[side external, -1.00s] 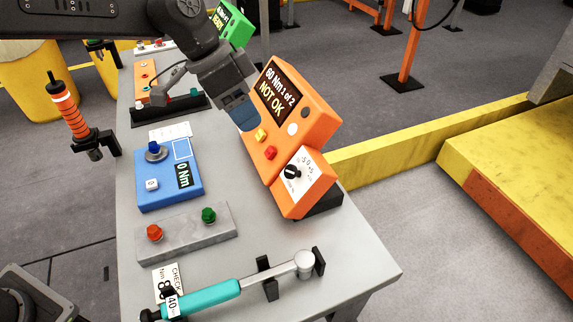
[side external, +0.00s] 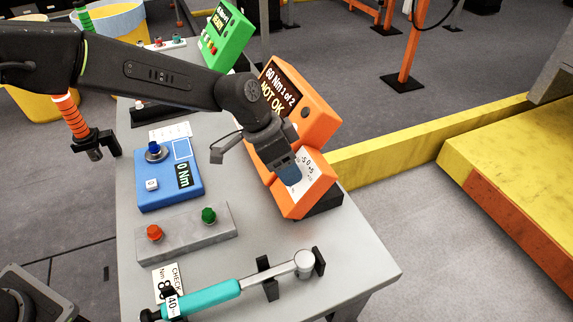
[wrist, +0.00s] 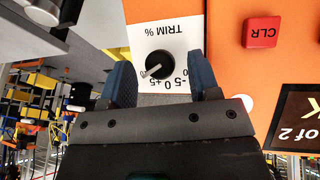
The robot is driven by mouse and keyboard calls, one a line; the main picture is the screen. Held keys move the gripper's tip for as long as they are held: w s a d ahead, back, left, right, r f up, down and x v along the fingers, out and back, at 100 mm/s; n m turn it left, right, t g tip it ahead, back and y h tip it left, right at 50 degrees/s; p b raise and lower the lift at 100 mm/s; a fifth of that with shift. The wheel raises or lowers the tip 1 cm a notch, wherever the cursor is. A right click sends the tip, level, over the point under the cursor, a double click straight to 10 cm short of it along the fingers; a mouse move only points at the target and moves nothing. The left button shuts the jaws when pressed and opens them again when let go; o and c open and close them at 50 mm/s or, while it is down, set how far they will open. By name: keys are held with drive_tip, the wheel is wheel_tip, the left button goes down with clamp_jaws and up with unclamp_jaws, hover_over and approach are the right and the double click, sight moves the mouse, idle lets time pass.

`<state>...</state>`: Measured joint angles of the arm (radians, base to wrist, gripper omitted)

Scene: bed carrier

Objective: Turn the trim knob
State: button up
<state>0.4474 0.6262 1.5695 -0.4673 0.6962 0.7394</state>
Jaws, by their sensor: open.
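The trim knob (wrist: 158,66) is a round black dial with a pale pointer, on a white plate marked "TRIM %" (wrist: 157,28) with a scale around -5, 0 and +5. The plate also shows on the lower part of the orange controller box (side external: 319,108) in the side view, where my gripper hides the knob. My gripper (wrist: 164,78) is open. Its two blue fingers stand to either side of the knob in the wrist view, with a gap on each side. I cannot tell how far the fingertips are from the plate. The box's screen reads "60 Nm 1 of 2 NOT OK".
A red CLR button (wrist: 262,32) sits beside the trim plate. A blue unit (side external: 165,178) reading 0 Nm, a grey box (side external: 186,234) with red and green buttons, and a teal torque wrench (side external: 213,295) are on the grey table (side external: 352,262). A green controller (side external: 226,38) stands behind.

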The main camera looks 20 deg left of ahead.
drive_tip(key=shift+d+f, duration=0.15)
drive_tip(key=shift+f, duration=0.15)
drive_tip(key=shift+c, duration=0.4)
drive_tip(key=c, duration=0.8)
drive_tip(key=shift+c, duration=0.2)
drive_tip(key=n+h, duration=0.1)
drive_tip(key=n, duration=0.1)
drive_tip(key=n+g+h, duration=0.1)
drive_tip(key=n, duration=0.1)
drive_tip(key=shift+w+a+f+h, duration=0.1)
drive_tip(key=shift+a+h, duration=0.1)
drive_tip(key=shift+h, duration=0.1)
drive_tip(key=n+h, duration=0.3)
drive_tip(key=n, duration=0.2)
drive_tip(key=shift+a+f+n, duration=0.1)
drive_tip(key=shift+n, duration=0.2)
